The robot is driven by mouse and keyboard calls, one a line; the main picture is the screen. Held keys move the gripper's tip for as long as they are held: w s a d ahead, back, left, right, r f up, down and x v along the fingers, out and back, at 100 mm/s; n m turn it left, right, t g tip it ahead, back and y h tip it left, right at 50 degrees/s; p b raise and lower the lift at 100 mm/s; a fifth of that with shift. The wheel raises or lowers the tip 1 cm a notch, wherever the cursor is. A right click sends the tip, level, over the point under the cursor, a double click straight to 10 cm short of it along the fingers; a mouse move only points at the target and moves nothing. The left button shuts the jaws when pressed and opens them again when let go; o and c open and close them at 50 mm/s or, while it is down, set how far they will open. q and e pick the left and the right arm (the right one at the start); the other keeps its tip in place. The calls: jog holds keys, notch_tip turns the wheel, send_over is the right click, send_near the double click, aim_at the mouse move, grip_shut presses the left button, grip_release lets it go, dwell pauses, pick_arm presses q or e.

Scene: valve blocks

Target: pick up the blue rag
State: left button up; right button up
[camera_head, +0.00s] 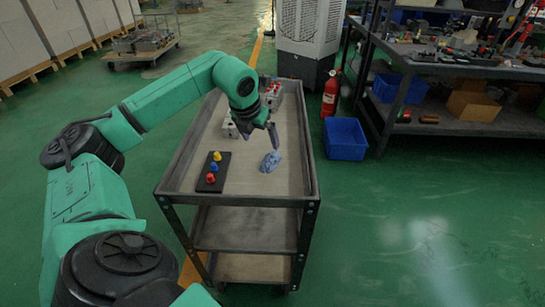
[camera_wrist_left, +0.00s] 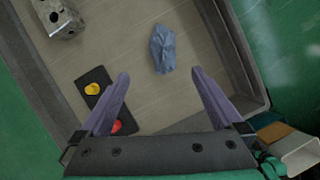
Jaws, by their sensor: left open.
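The blue rag (camera_head: 270,161) lies crumpled on the top shelf of a grey cart, right of its middle. It also shows in the left wrist view (camera_wrist_left: 162,48), beyond the fingertips and roughly in line with the gap between them. My left gripper (camera_head: 273,134) is above the cart, just over and behind the rag in the head view. In the wrist view its two fingers (camera_wrist_left: 160,74) are spread wide with nothing between them. The rag appears apart from the fingers. My right gripper is not in view.
Metal valve blocks (camera_head: 271,92) stand toward the cart's far end. The cart (camera_head: 312,170) has a raised rim. A blue bin (camera_head: 345,138) and a red extinguisher (camera_head: 331,94) stand to its right.

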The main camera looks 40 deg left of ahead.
aim_at(269, 156)
pick_arm(q)
jog(key=x, duration=0.5)
jog(key=p+x, duration=0.1)
jog(key=x, duration=0.5)
jog(key=shift+w+d+f, duration=0.2)
jog(key=shift+w+f, duration=0.05)
jog(key=shift+r, duration=0.1)
jog(key=c, duration=1.3)
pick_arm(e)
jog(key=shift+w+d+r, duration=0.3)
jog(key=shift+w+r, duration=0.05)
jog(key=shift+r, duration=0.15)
